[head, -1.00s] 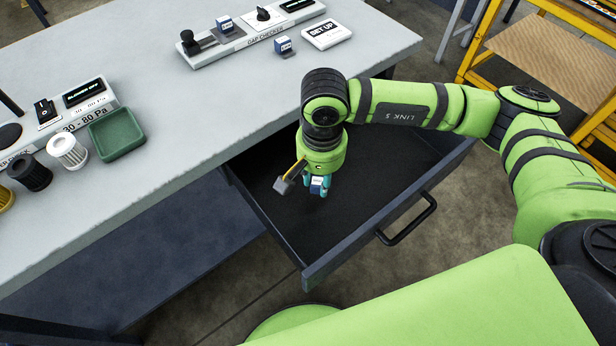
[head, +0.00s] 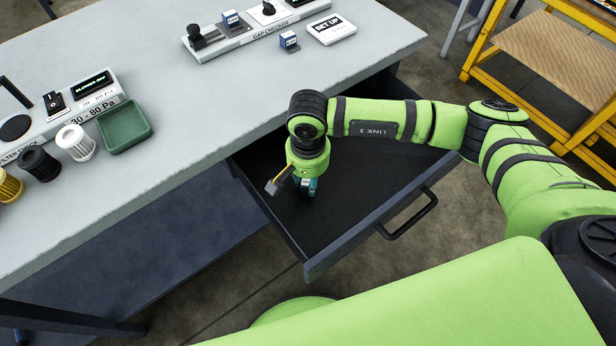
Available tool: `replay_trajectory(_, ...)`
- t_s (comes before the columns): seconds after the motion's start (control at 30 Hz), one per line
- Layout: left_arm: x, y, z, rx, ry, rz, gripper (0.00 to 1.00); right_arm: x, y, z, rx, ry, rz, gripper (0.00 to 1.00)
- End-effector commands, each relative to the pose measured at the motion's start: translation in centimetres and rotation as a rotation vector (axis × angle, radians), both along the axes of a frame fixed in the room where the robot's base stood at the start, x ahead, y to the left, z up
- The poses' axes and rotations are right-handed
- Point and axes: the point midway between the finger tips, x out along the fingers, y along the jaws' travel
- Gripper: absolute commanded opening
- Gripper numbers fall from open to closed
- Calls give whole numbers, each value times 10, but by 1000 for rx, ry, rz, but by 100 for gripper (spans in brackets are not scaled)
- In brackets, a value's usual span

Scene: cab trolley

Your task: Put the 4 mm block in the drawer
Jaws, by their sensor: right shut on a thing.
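My right gripper (head: 306,190) points down inside the open drawer (head: 368,205), towards its left part. It is shut on a small blue and white block (head: 310,184), mostly hidden by the fingers. I cannot read a size on it, nor tell whether it touches the drawer floor. The drawer is dark, pulled out from under the grey table, with a black handle (head: 408,215) on its front. No other object shows in the drawer. My left gripper is not in view.
On the table stand a gap checker (head: 255,32) with a blue block (head: 231,19) on it, another blue block (head: 289,40) beside it, and a SET UP sign (head: 331,29). A green tray (head: 124,128) and several filters (head: 75,142) are at left. A yellow rack (head: 545,50) stands right.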

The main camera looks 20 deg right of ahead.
Motion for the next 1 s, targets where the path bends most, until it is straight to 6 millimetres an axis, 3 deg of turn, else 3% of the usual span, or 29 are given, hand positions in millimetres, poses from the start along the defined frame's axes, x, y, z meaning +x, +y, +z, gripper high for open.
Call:
replay_trajectory(0.03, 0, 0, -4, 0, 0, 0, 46, 0, 0, -3, 0, 0, 0, 0)
replay_trajectory(0.07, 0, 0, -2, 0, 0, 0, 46, 0, 0, -1, 0, 0, 0, 44)
replay_trajectory(0.1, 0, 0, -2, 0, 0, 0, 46, 0, 0, -1, -1, 0, 0, 56)
replay_trajectory(0.57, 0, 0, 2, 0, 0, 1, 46, 1, 0, 7, 1, -3, 0, 56)
replay_trajectory(1.0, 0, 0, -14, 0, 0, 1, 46, 1, 0, 94, 0, -6, 0, 56)
